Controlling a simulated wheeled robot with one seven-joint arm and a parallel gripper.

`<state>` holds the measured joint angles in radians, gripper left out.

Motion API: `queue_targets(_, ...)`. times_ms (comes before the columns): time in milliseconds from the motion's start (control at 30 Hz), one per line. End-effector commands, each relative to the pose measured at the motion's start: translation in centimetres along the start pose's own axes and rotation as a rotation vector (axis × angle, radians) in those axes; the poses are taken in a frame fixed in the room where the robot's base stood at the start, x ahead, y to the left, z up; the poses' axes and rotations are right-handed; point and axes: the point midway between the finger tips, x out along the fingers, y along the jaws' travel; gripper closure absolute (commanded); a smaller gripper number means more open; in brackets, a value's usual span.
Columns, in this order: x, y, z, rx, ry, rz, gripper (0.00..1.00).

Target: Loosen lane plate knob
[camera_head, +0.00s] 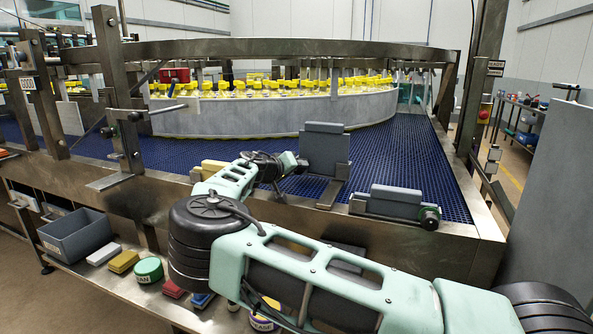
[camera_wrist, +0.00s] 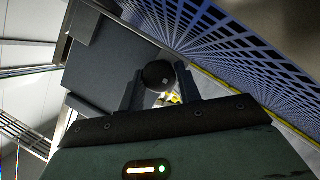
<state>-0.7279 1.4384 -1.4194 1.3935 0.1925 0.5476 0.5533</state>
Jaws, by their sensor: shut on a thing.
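My gripper (camera_wrist: 160,82) is shut on a round black knob (camera_wrist: 158,74), with one dark finger on each side of it. The knob stands at a flat grey plate (camera_wrist: 112,66), which fills the middle left of the wrist view. In the head view my gripper (camera_head: 293,163) is at the left side of the upright grey lane plate (camera_head: 325,146). That plate stands on a metal bracket (camera_head: 334,188) over the blue conveyor. The knob is hidden behind my gripper in the head view.
A second grey plate (camera_head: 396,200) with a dark knob (camera_head: 430,218) sits on the right front edge. The blue mesh belt (camera_head: 422,150) curves behind. Yellow-topped bottles (camera_head: 270,90) stand behind a curved rail. A grey bin (camera_head: 75,238) and small items lie on the lower shelf.

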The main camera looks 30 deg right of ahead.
Motion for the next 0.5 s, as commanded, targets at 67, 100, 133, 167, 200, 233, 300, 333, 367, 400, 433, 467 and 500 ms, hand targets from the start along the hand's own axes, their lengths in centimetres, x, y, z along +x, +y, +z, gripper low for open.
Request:
queue_targets(67,0.11,0.09,-0.09,-0.001,0.002,0.001,0.89)
queue_targets(100,0.11,0.09,-0.10,-0.001,0.002,0.001,0.89)
queue_targets(133,0.12,0.10,-0.10,-0.001,0.002,0.001,0.89)
queue_targets(167,0.12,0.10,-0.10,0.000,0.002,0.001,0.89)
queue_targets(200,0.12,0.10,-0.11,0.000,0.003,0.001,0.89)
queue_targets(233,0.12,0.10,-0.10,0.000,0.003,0.001,0.89)
queue_targets(300,0.12,0.11,-0.11,0.000,0.003,0.001,0.89)
queue_targets(333,0.12,0.11,-0.11,0.001,0.003,0.001,0.64)
queue_targets(367,0.12,0.11,-0.11,0.001,0.003,0.001,0.55)
queue_targets(400,0.12,0.11,-0.10,0.001,0.002,0.001,0.45)
queue_targets(433,0.12,0.11,-0.09,0.001,0.002,0.001,0.45)
queue_targets(467,0.11,0.10,-0.08,0.001,0.002,0.001,0.45)
queue_targets(500,0.09,0.09,-0.08,0.001,0.002,0.000,0.45)
